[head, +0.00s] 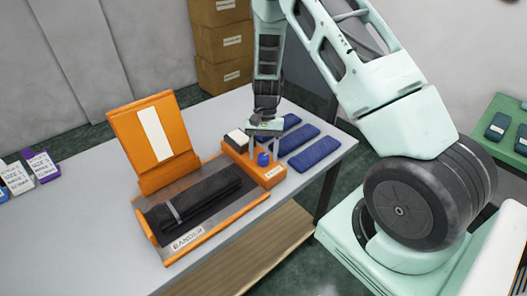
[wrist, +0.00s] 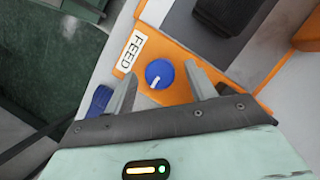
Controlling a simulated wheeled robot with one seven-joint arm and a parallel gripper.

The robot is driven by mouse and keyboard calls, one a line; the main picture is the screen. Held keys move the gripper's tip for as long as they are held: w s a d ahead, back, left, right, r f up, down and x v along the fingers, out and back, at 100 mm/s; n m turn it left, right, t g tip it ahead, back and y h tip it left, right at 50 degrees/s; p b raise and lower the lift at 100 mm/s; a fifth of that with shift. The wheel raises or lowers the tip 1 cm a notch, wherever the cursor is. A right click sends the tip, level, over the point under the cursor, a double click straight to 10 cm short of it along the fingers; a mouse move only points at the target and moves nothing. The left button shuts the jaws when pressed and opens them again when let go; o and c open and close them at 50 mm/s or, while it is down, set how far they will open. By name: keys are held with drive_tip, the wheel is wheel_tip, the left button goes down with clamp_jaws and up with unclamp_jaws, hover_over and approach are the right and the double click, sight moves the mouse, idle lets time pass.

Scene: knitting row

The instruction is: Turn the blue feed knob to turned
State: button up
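The blue feed knob (wrist: 159,74) sits on an orange panel (wrist: 178,52) of the bander, beside a white FEED label (wrist: 130,51). A white mark on the knob's face points toward the lower left in the wrist view. In the head view the knob (head: 263,159) is on the orange block at the right end of the bander (head: 203,240). My gripper (wrist: 159,80) is open, with one finger on either side of the knob and gaps showing between. In the head view my gripper (head: 264,146) points down over the knob.
The bander has a raised orange lid (head: 174,158) and a dark folded bundle (head: 196,199) on its bed. Several blue folded pieces (head: 314,153) lie right of the knob. Labelled packets (head: 43,166) lie at the left. Cardboard boxes (head: 222,44) stand behind the table.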

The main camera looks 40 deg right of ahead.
drive_tip(key=b+v, duration=0.3)
drive_tip(key=v, duration=1.4)
drive_tip(key=shift+r, duration=0.15)
drive_tip(key=shift+w+d, duration=0.1)
drive_tip(key=shift+d, duration=0.05)
